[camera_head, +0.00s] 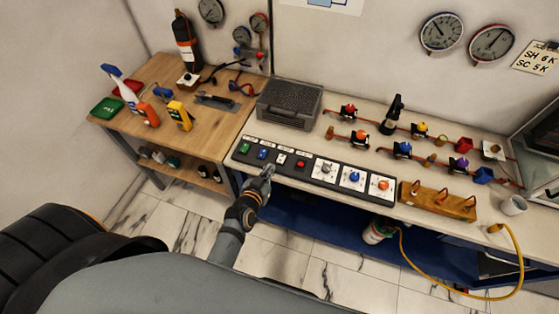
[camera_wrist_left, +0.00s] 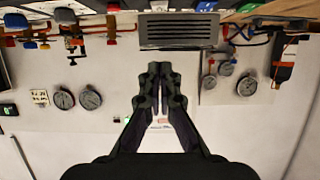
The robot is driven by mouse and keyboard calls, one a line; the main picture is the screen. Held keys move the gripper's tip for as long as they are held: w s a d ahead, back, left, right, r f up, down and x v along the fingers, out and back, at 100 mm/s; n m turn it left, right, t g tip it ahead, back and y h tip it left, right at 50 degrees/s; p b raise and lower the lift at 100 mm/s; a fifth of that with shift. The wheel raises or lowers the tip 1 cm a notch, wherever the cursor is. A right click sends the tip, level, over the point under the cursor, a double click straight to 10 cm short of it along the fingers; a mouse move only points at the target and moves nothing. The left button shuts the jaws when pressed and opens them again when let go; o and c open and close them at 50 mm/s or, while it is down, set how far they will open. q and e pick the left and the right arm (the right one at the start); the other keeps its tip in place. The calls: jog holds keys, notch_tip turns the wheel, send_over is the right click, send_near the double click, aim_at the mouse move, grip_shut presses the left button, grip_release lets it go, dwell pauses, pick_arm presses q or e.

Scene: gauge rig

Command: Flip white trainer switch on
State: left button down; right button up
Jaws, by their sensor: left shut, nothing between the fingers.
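The trainer panel (camera_head: 310,166) is a long dark strip along the front edge of the light bench. Its left part holds a green switch (camera_head: 245,148), a blue switch (camera_head: 262,154), a white switch (camera_head: 281,159) and a red switch (camera_head: 300,164). My left gripper (camera_head: 268,171) is shut and empty, with its tips just in front of the panel, below and slightly left of the white switch. I cannot tell whether it touches the panel. In the left wrist view the shut fingers (camera_wrist_left: 160,70) point toward the grey vented box. My right gripper is not in view.
The panel's right part has several round knobs (camera_head: 354,177). A grey vented box (camera_head: 289,102) stands behind the switches. Valves on red pipes (camera_head: 348,111) lie behind the knobs. A wooden block with hooks (camera_head: 437,201) and a white mug (camera_head: 513,205) are farther right.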

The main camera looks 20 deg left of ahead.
pick_arm(q)
jog(key=shift+w+f, duration=0.1)
jog(key=shift+w, duration=0.05)
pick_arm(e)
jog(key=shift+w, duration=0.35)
pick_arm(q)
jog(key=shift+w, duration=0.1)
jog(key=b, duration=0.6)
send_over(278, 167)
notch_tip(278, 167, down, 4)
jog(key=shift+w+f, duration=0.15)
jog(key=shift+f, duration=0.05)
notch_tip(278, 167, down, 2)
jog(key=b, duration=0.2)
jog(key=shift+f+b, duration=0.2)
jog(key=shift+b, duration=0.1)
jog(key=shift+s+f+b, duration=0.2)
jog(key=shift+f+b, duration=0.15)
jog(key=shift+b, duration=0.15)
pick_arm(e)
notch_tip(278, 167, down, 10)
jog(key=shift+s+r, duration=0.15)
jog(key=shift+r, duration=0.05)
